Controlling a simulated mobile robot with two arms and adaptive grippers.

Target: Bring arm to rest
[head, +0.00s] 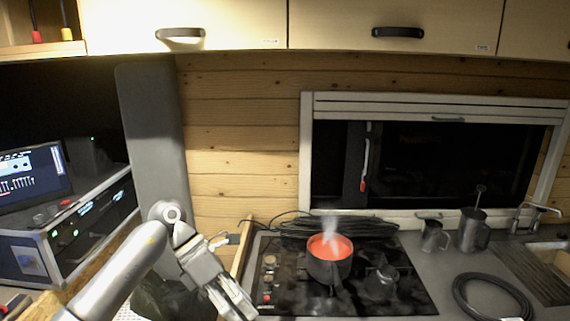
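My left arm (125,270) comes in from the lower left and bends at a wrist joint. My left gripper (240,302) points down and to the right, in front of the left edge of the black hob (400,297). Its fingers look close together, but their gap is not clear and I see nothing held in them. My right arm and gripper are not in view.
A dark pot (328,268) with glowing red contents and steam stands on the hob. Metal jugs (473,232) and a coiled black cable (492,298) lie to the right. Rack equipment (75,225) with a monitor (35,175) stands left. Cabinets (390,20) hang above.

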